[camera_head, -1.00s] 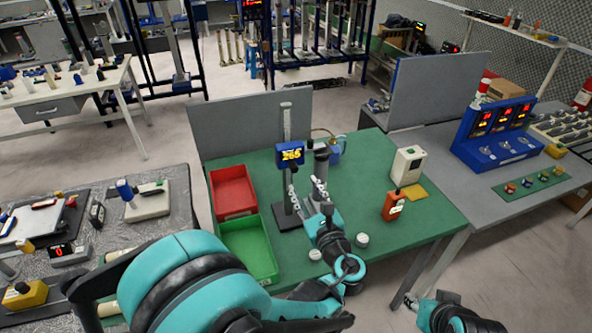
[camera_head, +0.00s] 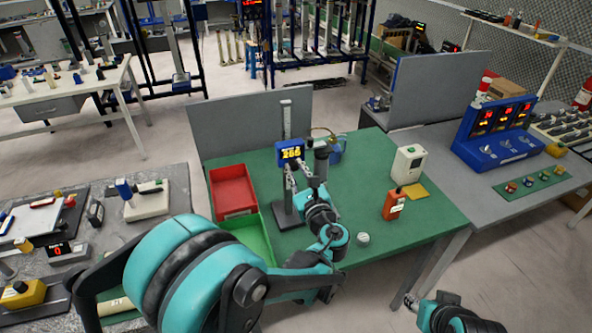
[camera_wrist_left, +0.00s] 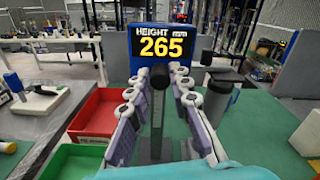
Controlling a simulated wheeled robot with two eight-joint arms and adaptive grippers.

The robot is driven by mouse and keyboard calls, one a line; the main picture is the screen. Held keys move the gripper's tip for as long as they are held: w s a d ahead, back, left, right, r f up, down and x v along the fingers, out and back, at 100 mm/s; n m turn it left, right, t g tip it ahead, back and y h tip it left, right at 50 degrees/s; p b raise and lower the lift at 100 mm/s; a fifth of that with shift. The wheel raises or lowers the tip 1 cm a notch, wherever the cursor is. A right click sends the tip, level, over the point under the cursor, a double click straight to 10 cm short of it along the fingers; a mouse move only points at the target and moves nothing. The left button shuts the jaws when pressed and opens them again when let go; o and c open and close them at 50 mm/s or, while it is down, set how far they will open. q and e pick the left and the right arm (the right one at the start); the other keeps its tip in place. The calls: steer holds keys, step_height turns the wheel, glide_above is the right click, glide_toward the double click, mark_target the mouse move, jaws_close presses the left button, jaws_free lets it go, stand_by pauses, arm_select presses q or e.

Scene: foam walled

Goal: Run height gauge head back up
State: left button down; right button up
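The height gauge has a blue head (camera_head: 290,152) with a yellow display, set part way up a grey column (camera_head: 286,118) on a dark base (camera_head: 289,216). In the left wrist view the head (camera_wrist_left: 158,46) reads HEIGHT 265 mm. My left gripper (camera_head: 301,170) is at the gauge, just below and to the right of the head. In the left wrist view its two fingers (camera_wrist_left: 160,80) are spread, one on each side of a dark upright part under the display. I cannot tell whether they touch it. My right gripper (camera_head: 408,300) shows only partly at lower right, away from the gauge.
A red bin (camera_head: 250,209) and a green bin (camera_head: 268,248) stand left of the gauge on the green bench (camera_head: 440,215). A dark cylinder (camera_wrist_left: 217,90) stands close to the right finger. A white box (camera_head: 408,160) and an orange bottle (camera_head: 394,205) are farther right.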

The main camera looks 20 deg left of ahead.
arm_select(q)
step_height(320, 180, up, 8)
steer(key=p, duration=0.5)
steer(key=c, duration=1.4)
jaws_free()
steer(key=shift+o, duration=0.2)
steer(key=v, duration=1.2)
